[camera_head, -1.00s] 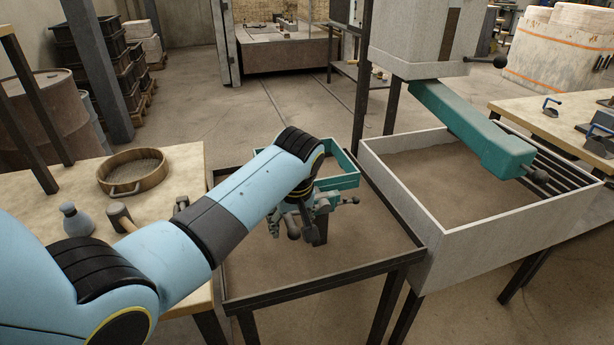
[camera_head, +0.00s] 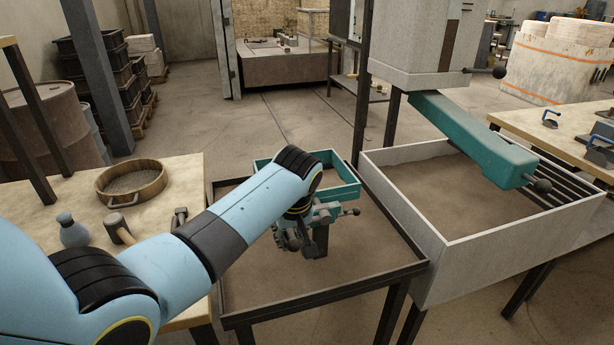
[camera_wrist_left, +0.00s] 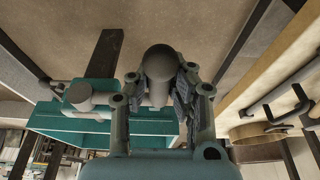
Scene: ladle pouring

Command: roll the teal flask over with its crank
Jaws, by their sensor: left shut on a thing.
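The teal flask (camera_head: 340,190) is an open-topped teal box above the sand of the middle dark-framed tray, partly hidden by my left arm. A dark post stands in front of it, and a short stub with a knob sticks out to its right. My left gripper (camera_head: 292,238) is at the near side of the flask. In the left wrist view my gripper (camera_wrist_left: 160,92) is shut around the crank handle, with its dark ball knob (camera_wrist_left: 160,62) showing between the fingers. The flask's teal wall (camera_wrist_left: 75,120) shows behind. The crank's joint to the flask is hidden in the head view.
The dark-framed tray (camera_head: 330,292) surrounds the flask. A pale sand box (camera_head: 440,240) stands to its right under a teal beam (camera_head: 475,135). A wooden table (camera_head: 185,165) at left carries a round sieve (camera_head: 132,198), a blue-grey bottle (camera_head: 73,232) and a mallet (camera_head: 117,227).

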